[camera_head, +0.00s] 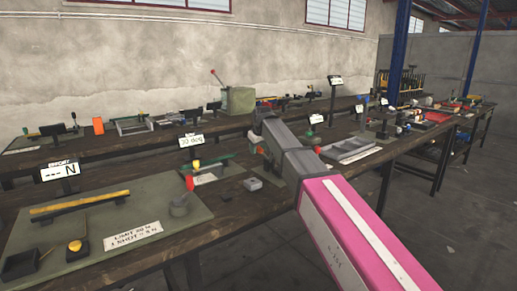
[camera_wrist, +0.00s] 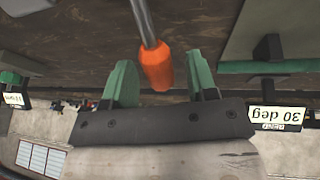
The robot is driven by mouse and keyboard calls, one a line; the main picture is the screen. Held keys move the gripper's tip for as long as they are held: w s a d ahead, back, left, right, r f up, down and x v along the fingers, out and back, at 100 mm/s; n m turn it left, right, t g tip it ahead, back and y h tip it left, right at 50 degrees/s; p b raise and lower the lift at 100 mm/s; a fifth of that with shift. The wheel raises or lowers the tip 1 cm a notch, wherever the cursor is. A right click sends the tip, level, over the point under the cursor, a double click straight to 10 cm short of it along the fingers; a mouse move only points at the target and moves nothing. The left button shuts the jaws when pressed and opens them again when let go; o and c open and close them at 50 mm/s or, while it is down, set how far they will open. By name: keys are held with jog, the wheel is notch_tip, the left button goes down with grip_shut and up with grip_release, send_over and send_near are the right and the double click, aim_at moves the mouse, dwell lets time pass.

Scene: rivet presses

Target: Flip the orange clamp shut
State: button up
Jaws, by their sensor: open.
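The orange clamp shows as an orange handle grip (camera_wrist: 157,66) on a grey metal rod in the wrist view, at the upper middle. The rod runs up out of the frame, so the clamp's base and pivot are out of that view. My gripper (camera_wrist: 161,80) is open, with one green finger on each side of the grip. In the head view my gripper (camera_head: 258,142) is over the front bench, and my arm hides part of that area.
A "30 deg" sign (camera_wrist: 275,115) stands close to my gripper in the wrist view. On the front bench (camera_head: 232,205) are a green mat (camera_head: 60,250) with a yellow bar, a red-knobbed lever (camera_head: 189,183) and a grey tray (camera_head: 352,148). Open floor lies at the right.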

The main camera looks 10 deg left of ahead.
aim_at(262, 151)
grip_shut()
jog(key=s+d+r+t+y, duration=0.2)
jog(key=t+y, duration=0.1)
jog(key=shift+r, duration=0.4)
jog(key=shift+s+d+r+m+t+y, duration=0.2)
jog(key=shift+s+d+r+t+y, duration=0.3)
jog(key=shift+t+y, duration=0.35)
jog(key=shift+s+d+r+m+t+y, duration=0.2)
jog(key=shift+s+d+r+t+y, duration=0.15)
jog(key=shift+d+t+y, duration=0.35)
jog(key=shift+a+r+y, duration=0.1)
jog(key=shift+y, duration=0.25)
grip_release()
